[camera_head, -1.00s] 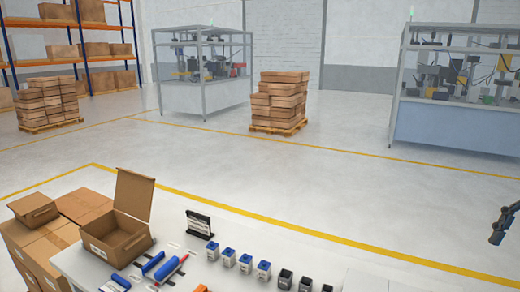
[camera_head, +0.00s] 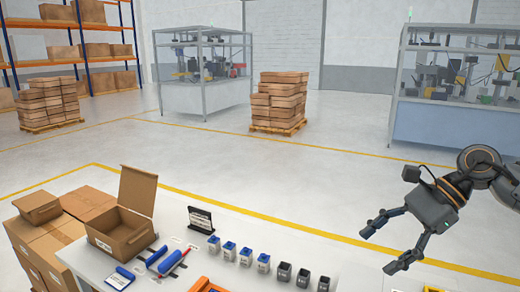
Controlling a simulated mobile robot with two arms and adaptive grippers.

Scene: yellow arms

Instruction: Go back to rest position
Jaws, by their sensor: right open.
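My right gripper (camera_head: 381,246) is at the right side of the head view, above and beyond the table's right part. Its two dark fingers are spread apart, point down and left, and hold nothing. The arm behind it comes in from the right edge. My left gripper is not in the head view.
The white table (camera_head: 225,275) holds an open cardboard box (camera_head: 118,232), blue-handled tools (camera_head: 170,262), a black sign stand (camera_head: 201,220), several blue-topped containers (camera_head: 246,256) and black cups (camera_head: 302,278). Stacked cartons (camera_head: 45,250) stand at the left. An orange tray edge (camera_head: 206,285) shows in front.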

